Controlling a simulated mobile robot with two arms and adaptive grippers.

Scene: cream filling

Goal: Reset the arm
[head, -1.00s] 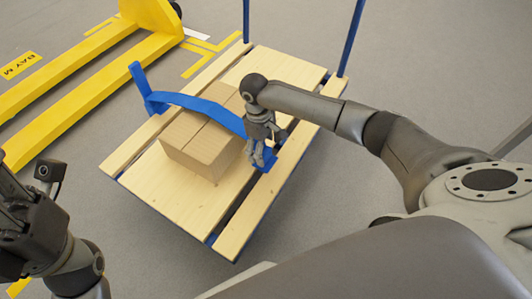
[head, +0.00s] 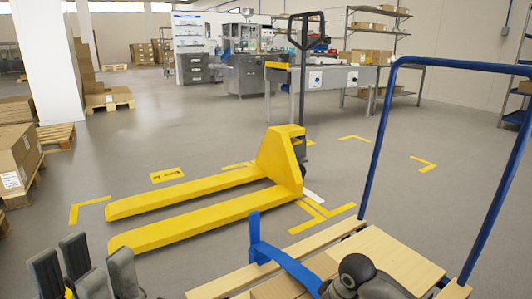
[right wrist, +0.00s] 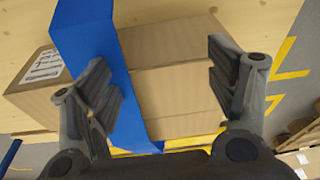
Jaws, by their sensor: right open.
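My left gripper (head: 96,272) stands at the bottom left of the head view, fingers up and apart, empty. My right arm shows only as a dark joint at the bottom of the head view, over the cart (head: 300,262); its fingers are hidden there. In the right wrist view my right gripper (right wrist: 165,85) is open. A blue strap (right wrist: 100,60) and a cardboard box (right wrist: 175,70) show beyond and between its fingers, and I cannot tell if they touch. The strap (head: 285,262) also shows in the head view, arching over the cart's wooden deck.
A yellow pallet jack (head: 205,205) stands beyond the cart. The cart's blue handle (head: 385,115) rises at the right. Boxes on pallets (head: 15,160) line the left. A workbench (head: 330,80) and shelves (head: 378,25) stand far back.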

